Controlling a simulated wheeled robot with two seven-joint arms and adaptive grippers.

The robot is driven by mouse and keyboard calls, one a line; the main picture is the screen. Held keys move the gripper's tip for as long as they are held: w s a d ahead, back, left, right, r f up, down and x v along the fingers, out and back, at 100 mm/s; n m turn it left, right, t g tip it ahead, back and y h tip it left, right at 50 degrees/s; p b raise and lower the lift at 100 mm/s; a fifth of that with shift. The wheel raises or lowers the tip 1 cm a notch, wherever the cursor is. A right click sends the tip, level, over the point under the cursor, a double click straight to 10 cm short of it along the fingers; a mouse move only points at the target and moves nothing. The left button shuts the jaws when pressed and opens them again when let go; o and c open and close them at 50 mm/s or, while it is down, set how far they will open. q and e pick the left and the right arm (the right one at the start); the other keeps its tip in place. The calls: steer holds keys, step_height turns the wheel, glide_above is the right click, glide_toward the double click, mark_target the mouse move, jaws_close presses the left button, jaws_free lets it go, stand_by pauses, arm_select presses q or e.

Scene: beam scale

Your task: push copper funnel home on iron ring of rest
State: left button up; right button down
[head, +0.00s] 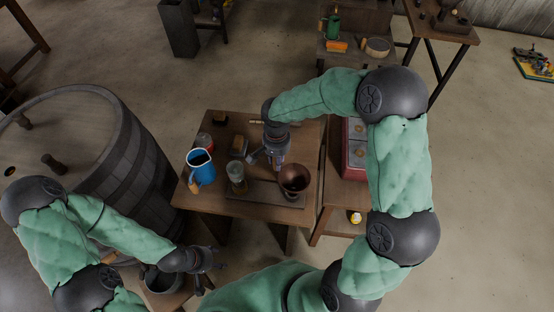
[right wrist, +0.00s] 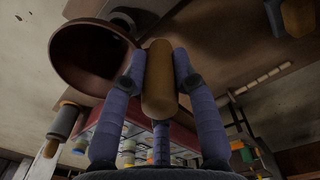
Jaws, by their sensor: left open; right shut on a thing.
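The copper funnel (head: 294,178) is a dark reddish bowl at the right end of a flat board (head: 262,198) on the small wooden table. It also shows in the right wrist view (right wrist: 92,58), up and left of the fingers. My left gripper (head: 208,262) is open and empty, low at the left, away from the table.
A glass jar (head: 237,178) stands left of the funnel, with a blue jug (head: 201,167) further left. A small dark block (head: 239,146) is behind. A barrel (head: 105,150) stands left and a bucket (head: 165,282) below. A red case (head: 354,148) is on the right.

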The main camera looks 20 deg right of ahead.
steer(key=shift+f+b, duration=1.9)
steer(key=shift+f, duration=0.35)
steer(key=c, duration=0.9)
jaws_free()
steer(key=shift+r, duration=0.1)
step_height(320, 180, up, 12)
steer(key=shift+a+f, duration=0.1)
steer(key=shift+w, duration=0.1)
